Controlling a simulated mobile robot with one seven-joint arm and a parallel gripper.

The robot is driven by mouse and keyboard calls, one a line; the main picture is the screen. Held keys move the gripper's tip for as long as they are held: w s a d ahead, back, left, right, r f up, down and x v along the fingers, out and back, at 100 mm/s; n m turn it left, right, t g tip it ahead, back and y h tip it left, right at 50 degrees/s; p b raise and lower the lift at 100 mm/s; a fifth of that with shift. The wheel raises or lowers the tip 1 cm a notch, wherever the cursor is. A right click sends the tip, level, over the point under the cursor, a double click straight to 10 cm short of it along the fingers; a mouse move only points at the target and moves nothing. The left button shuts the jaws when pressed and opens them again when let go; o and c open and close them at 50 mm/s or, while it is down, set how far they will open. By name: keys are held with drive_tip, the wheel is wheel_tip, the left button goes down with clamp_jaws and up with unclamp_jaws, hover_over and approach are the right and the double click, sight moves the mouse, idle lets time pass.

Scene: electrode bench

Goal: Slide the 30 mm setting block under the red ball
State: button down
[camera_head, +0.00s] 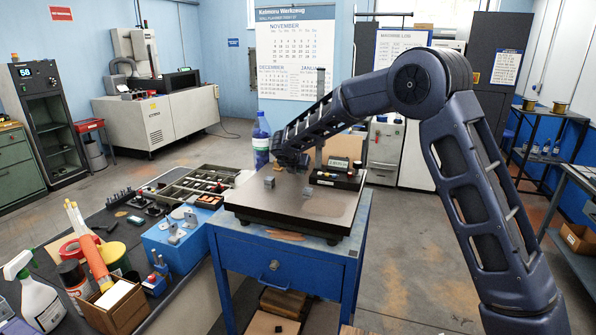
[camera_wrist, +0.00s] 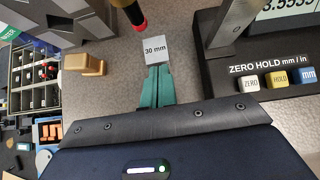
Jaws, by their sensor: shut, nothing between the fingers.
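The 30 mm setting block (camera_wrist: 155,50) is a small light grey block, its label facing up in the wrist view. The red ball (camera_wrist: 141,27) is at the tip of a dark and red probe at the top of that view, just beyond the block's far edge. Whether any of the block is beneath it I cannot tell. My gripper (camera_wrist: 157,68) has its green fingers shut together, with nothing between them. The fingertips are at the block's near edge, touching or almost touching. In the head view my arm covers this spot.
The surface plate (camera_head: 290,208) sits on a blue stand. The gauge base with its ZERO and HOLD buttons (camera_wrist: 262,84) is close on the right. A tan block (camera_wrist: 85,64) lies on the left. A blue-labelled bottle (camera_head: 261,140) stands behind the plate.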

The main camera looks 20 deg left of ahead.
drive_tip(key=s, duration=0.4)
drive_tip(key=shift+s+r, duration=0.3)
drive_tip(key=shift+s, duration=0.05)
drive_tip(key=v, duration=0.9)
drive_tip(key=f, duration=0.1)
drive_tip(key=w+f+t, duration=0.1)
drive_tip(key=f, duration=0.1)
drive_tip(key=w+f+t, duration=0.1)
drive_tip(key=shift+w+f, duration=0.2)
drive_tip(key=shift+f, duration=0.05)
drive_tip(key=shift+w+f, duration=0.15)
drive_tip(key=w, duration=0.8)
drive_tip(key=w+f, duration=0.1)
drive_tip(key=w, duration=0.3)
drive_tip(key=shift+a, duration=0.35)
drive_tip(key=shift+s+f, duration=0.1)
drive_tip(key=shift+f, duration=0.25)
